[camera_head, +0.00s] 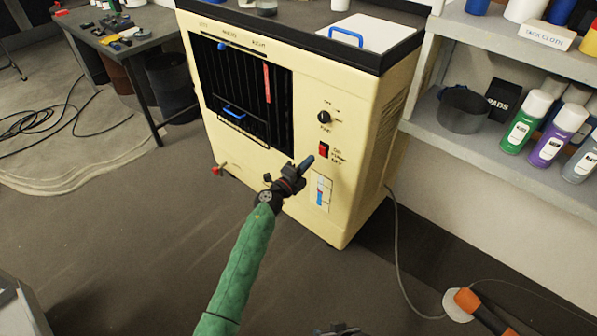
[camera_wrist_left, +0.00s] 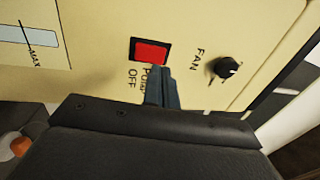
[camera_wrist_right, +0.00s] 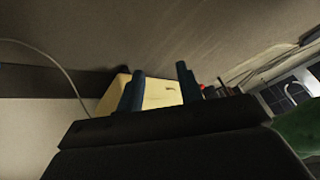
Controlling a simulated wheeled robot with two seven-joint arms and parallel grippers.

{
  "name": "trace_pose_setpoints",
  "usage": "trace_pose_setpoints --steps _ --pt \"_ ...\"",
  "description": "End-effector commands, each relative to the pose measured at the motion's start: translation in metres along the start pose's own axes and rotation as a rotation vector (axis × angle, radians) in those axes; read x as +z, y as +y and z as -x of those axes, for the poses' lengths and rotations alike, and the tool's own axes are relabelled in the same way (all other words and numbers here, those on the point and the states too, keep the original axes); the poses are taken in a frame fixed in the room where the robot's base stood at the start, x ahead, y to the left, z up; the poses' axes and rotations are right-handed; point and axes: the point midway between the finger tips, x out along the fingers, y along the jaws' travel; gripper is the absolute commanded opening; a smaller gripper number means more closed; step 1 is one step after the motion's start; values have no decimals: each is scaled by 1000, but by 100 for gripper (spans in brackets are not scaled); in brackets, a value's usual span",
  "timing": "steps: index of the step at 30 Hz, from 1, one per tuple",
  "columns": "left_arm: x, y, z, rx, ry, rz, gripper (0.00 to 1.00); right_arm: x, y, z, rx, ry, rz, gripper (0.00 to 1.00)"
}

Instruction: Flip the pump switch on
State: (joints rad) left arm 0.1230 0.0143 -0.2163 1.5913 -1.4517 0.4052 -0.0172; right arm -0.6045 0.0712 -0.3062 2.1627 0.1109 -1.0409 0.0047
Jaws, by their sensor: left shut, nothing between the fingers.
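The pump switch (camera_head: 323,150) is a red rocker in a black frame on the front panel of the cream machine (camera_head: 346,200). In the left wrist view, the switch (camera_wrist_left: 149,51) has PUMP and OFF lettering beside it. My left gripper (camera_head: 308,161) is shut and empty, its blue-grey fingertips just to the left of and below the switch in the head view. In the left wrist view, the left fingertips (camera_wrist_left: 159,70) are at the switch's edge; I cannot tell whether they touch. My right gripper (camera_wrist_right: 158,82) is open and empty, low and away from the panel.
A black fan knob (camera_head: 324,117) sits above the switch, and a level gauge (camera_head: 320,191) below it. Shelves with spray cans (camera_head: 525,122) stand at right. A cable (camera_head: 395,245) runs along the floor to an orange-handled tool (camera_head: 485,311).

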Motion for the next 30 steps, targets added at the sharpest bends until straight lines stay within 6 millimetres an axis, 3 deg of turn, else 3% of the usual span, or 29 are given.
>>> trace_pose_setpoints --steps 3,9,26,30 --pt "-1 -1 -19 -1 0 1 0 -3 -1 5 -1 -3 0 36" --pt "0 0 -37 -1 0 1 0 -4 -1 8 0 -6 1 36" --pt "0 -2 -43 5 1 0 0 -7 -1 12 3 -14 2 36" --pt "-1 -7 -46 22 2 0 0 -21 5 48 27 -52 2 36"
